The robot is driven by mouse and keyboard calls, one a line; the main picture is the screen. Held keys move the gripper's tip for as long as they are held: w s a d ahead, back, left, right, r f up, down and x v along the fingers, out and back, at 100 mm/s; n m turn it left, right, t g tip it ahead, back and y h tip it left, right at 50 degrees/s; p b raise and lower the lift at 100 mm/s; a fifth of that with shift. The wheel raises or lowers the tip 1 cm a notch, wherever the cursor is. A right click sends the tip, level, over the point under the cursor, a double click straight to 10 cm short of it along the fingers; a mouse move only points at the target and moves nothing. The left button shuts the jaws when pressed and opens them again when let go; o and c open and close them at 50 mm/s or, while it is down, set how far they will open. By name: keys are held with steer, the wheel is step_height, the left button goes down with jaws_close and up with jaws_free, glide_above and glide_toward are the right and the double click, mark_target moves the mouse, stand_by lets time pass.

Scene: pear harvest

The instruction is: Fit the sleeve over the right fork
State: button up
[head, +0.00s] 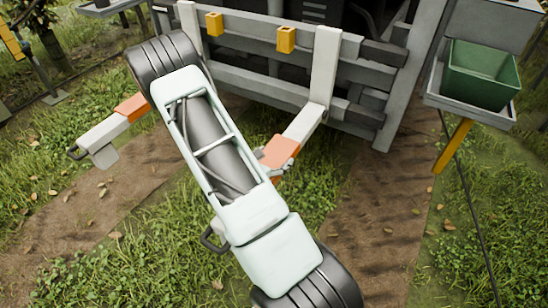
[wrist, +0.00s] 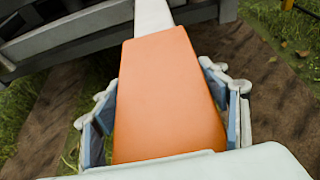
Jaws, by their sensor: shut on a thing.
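The sleeve (head: 280,151) has an orange band and lies in line with the right fork (head: 310,114), a white bar jutting from the carriage. In the wrist view the orange part of the sleeve (wrist: 165,95) fills the middle, and the narrower white fork (wrist: 152,15) meets its far edge. How far the fork is inside cannot be seen. My gripper (wrist: 164,100) is shut on the sleeve, with one finger along each side. In the head view my arm covers most of the gripper and much of the sleeve. A dark loop handle (head: 213,239) shows beside my arm.
The left fork (head: 90,138) carries a similar orange band and a dark loop at its end. The grey carriage frame (head: 255,85) stands behind. A green crate (head: 482,75) sits on a tray at right. Grass and dirt tracks lie below.

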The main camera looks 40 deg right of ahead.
steer(key=o, duration=1.7)
steer(key=shift+o, duration=0.2)
steer(key=shift+r, duration=0.15)
steer(key=shift+r+p, duration=2.5)
steer(key=shift+r, duration=0.9)
